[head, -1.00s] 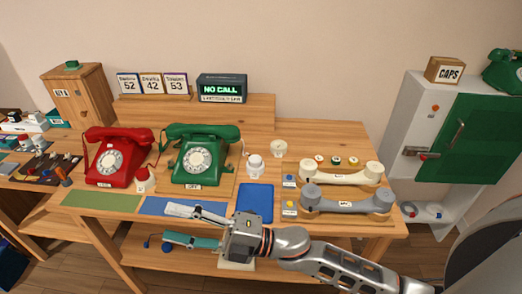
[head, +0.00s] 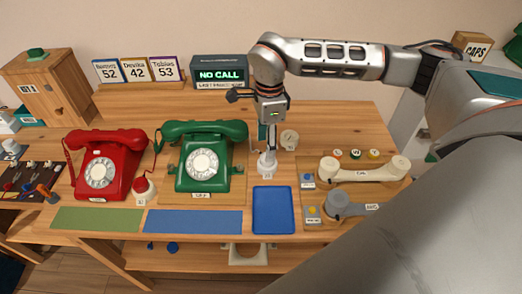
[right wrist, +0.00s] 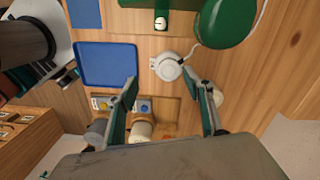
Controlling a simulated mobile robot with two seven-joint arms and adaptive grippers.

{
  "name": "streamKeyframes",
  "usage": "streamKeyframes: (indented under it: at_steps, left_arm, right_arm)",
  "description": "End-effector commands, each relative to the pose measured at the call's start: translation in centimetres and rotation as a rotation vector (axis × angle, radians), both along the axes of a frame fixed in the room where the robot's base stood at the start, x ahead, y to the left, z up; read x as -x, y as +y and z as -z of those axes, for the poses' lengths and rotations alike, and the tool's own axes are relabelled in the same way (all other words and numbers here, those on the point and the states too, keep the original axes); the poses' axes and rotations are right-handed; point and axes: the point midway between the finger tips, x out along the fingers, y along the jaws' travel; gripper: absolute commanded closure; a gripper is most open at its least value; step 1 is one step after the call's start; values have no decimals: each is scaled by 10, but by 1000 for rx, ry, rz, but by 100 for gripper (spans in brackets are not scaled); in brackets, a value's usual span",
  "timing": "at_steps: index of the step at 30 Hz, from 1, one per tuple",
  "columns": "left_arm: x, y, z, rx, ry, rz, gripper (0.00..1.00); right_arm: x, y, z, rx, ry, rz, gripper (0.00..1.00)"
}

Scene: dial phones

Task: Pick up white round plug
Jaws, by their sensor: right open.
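The white round plug (head: 267,165) stands on the table to the right of the green phone (head: 205,160), behind the blue tray. In the right wrist view the plug (right wrist: 167,66) is a white disc with a pale cord by it, just beyond and between the two fingertips. My right gripper (head: 267,145) points down over the plug. It is open, with nothing held between its fingers; its fingers (right wrist: 163,80) spread wide in the wrist view. Whether a finger touches the plug I cannot tell. My left gripper is not in view.
A beige round piece (head: 289,139) stands close behind and right of the plug. A blue tray (head: 273,210) lies in front. A cream handset (head: 362,170) and a partly hidden grey handset (head: 340,205) lie to the right. A red phone (head: 103,165) is at the left.

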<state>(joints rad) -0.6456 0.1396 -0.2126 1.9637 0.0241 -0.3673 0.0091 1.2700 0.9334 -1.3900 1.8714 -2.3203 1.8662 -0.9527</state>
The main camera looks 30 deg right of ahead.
Motion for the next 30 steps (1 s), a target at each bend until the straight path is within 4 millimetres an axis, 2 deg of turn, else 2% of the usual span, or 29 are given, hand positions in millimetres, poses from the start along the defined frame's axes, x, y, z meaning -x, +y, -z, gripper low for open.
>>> streamKeyframes:
  at_steps: [1,4,13,21,30]
  left_arm:
    - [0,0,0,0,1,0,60]
    - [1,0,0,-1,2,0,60]
    - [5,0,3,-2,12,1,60]
    - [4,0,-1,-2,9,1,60]
    - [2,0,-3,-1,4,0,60]
  right_arm:
    - [-2,-8,-3,22,-8,6,49]
    - [-4,-16,0,42,-12,12,49]
    - [-5,-14,30,41,-10,11,49]
    - [-9,-14,66,39,-12,11,49]
    - [-9,-14,72,39,-14,11,49]
